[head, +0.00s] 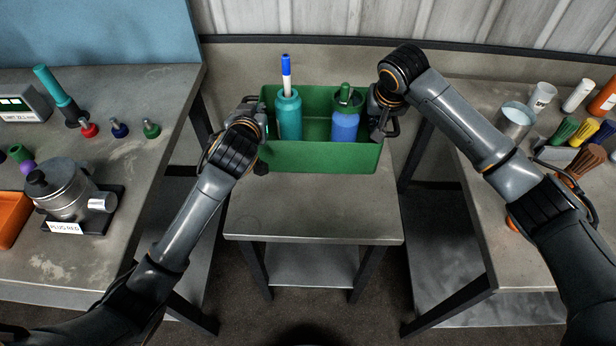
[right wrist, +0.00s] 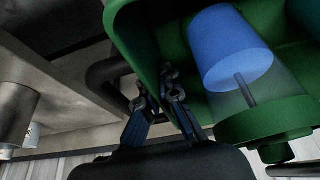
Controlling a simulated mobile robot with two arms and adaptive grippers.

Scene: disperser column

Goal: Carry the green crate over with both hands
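The green crate (head: 320,158) is above or on the middle table, level as far as I can tell; its underside contact is hidden. It holds a teal bottle (head: 288,117) with a blue-capped white marker (head: 286,73) above it, and a blue bottle (head: 345,125) with a green top. My left gripper (head: 262,122) is at the crate's left end, its fingers partly hidden at the handle. My right gripper (head: 381,118) is at the right end. In the right wrist view its fingers (right wrist: 158,92) are close together at the dark handle (right wrist: 103,72), beside the crate wall.
The middle table (head: 310,207) is bare in front of the crate. The left table (head: 140,90) holds a metal pot (head: 62,190), an orange bin (head: 12,218) and small coloured pieces.

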